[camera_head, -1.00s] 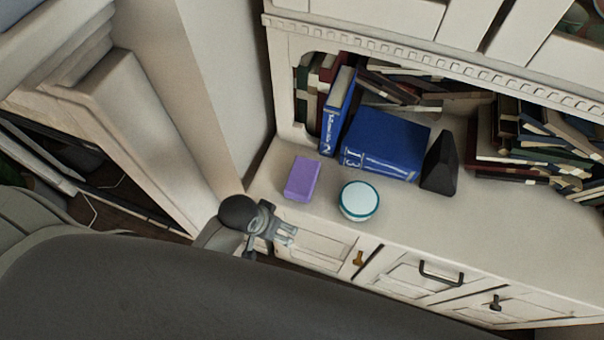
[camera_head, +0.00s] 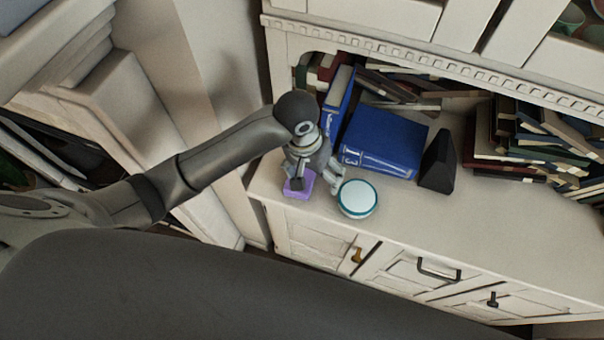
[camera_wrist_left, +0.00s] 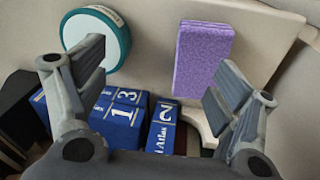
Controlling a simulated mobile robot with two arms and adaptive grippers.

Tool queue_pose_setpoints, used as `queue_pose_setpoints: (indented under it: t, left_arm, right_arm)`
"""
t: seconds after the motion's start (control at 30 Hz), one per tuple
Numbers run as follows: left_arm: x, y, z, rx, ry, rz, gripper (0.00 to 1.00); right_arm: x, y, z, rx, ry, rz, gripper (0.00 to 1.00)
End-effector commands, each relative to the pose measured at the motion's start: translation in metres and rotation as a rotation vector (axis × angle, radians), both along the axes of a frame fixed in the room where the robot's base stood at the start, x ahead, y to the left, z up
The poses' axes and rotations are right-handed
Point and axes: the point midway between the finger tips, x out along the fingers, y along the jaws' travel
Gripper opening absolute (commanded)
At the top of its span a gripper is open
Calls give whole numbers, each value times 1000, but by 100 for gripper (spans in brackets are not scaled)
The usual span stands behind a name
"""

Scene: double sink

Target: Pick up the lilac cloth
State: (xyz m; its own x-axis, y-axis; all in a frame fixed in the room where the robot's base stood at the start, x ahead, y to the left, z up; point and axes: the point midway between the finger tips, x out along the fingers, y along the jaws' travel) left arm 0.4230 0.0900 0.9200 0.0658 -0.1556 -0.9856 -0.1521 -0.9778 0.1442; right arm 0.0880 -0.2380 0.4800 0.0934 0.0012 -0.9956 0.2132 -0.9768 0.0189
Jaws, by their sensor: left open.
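The lilac cloth (camera_head: 298,187) is a folded, block-like purple piece lying on the white cabinet top, partly hidden by my left gripper in the head view. My left gripper (camera_head: 318,185) is over the cloth in the head view. In the left wrist view the open fingers of the left gripper (camera_wrist_left: 160,80) are wide apart. The cloth lies beyond the fingertips, nearer the right finger, and nothing is between the jaws. My right gripper is not in view.
A round white and teal device (camera_head: 357,198) stands close beside the cloth and gripper. Blue atlas books (camera_head: 385,142) stand behind, with a black wedge (camera_head: 438,162) to their right. The cabinet top (camera_head: 500,220) is clear at the right. A wall rises at left.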

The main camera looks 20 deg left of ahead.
Motion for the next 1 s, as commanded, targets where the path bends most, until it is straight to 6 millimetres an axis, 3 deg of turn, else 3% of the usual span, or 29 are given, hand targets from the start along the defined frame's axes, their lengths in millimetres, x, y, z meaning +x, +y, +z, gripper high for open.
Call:
queue_pose_setpoints:
  t: [0.1, 0.37, 0.7, 1.0]
  left_arm:
    - [22, 18, 9, 69, 32, 63, 86]
    - [42, 43, 20, 147, 78, 165, 86]
    - [42, 44, -24, 153, 84, 174, 86]
    - [38, 43, -50, 153, 84, 174, 86]
  right_arm:
    - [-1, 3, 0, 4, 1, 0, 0]
    - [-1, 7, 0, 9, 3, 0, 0]
    - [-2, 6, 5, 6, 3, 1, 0]
    - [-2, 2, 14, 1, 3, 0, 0]
